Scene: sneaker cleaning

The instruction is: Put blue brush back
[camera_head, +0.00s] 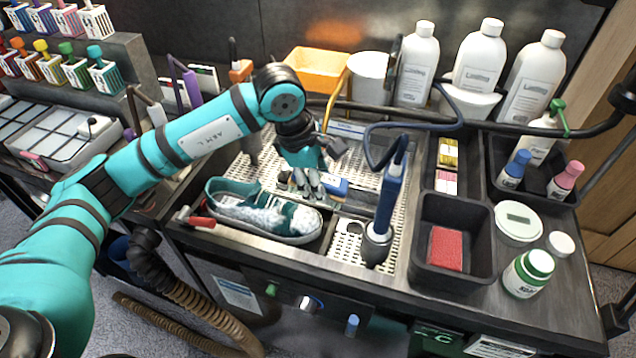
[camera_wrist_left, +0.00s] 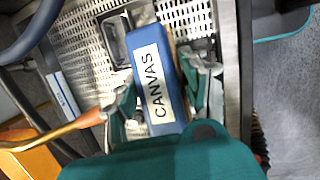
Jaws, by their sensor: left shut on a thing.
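The blue brush (camera_wrist_left: 158,80), with a white label reading "CANVAS", shows between the two fingers of my left gripper (camera_wrist_left: 160,90) in the left wrist view. In the head view the blue brush (camera_head: 334,184) shows beside the left gripper (camera_head: 308,182), just behind the sneaker. The gripper is shut on the brush, low over the perforated tray (camera_head: 262,168). I cannot tell whether the brush touches the tray. The green sneaker (camera_head: 262,212), with white foam on it, lies at the tray's front left. The right gripper is not in view.
A blue-handled tool (camera_head: 388,195) stands right of the sneaker, with a hose looping above. A black bin (camera_head: 425,206) holds a red sponge (camera_head: 445,250). White bottles (camera_head: 417,65) and an orange bin (camera_head: 318,70) stand at the back. A red-handled tool (camera_head: 196,220) lies left of the sneaker.

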